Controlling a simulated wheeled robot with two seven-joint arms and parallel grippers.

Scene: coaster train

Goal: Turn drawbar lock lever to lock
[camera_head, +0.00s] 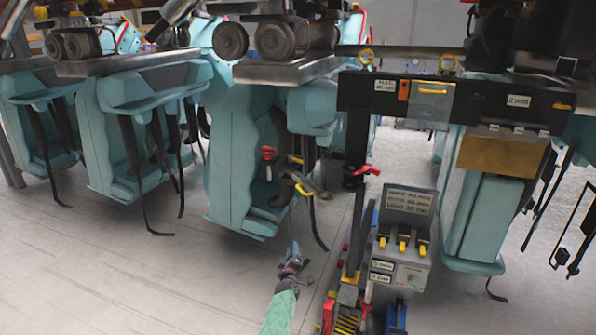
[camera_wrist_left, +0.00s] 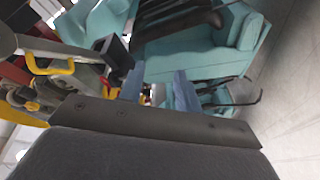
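Two red handles show in the head view: a red-topped lever (camera_head: 268,153) by the drawbar parts between the teal cars, and a red lever (camera_head: 363,170) on the dark post to its right. I cannot tell which one is the drawbar lock lever. A yellow handle (camera_head: 304,190) sits just below the first one. My left gripper (camera_head: 294,247) is below these parts, apart from them, pointing up. In the left wrist view its two bluish fingers (camera_wrist_left: 157,78) stand apart with a gap and hold nothing. My right gripper is not in view.
Teal coaster cars (camera_head: 232,180) hang from the track with dark straps dangling. A grey control box (camera_head: 402,240) with yellow switches stands right of my left gripper. A dark crossbeam (camera_head: 460,100) spans above. Open floor (camera_head: 130,270) lies to the left.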

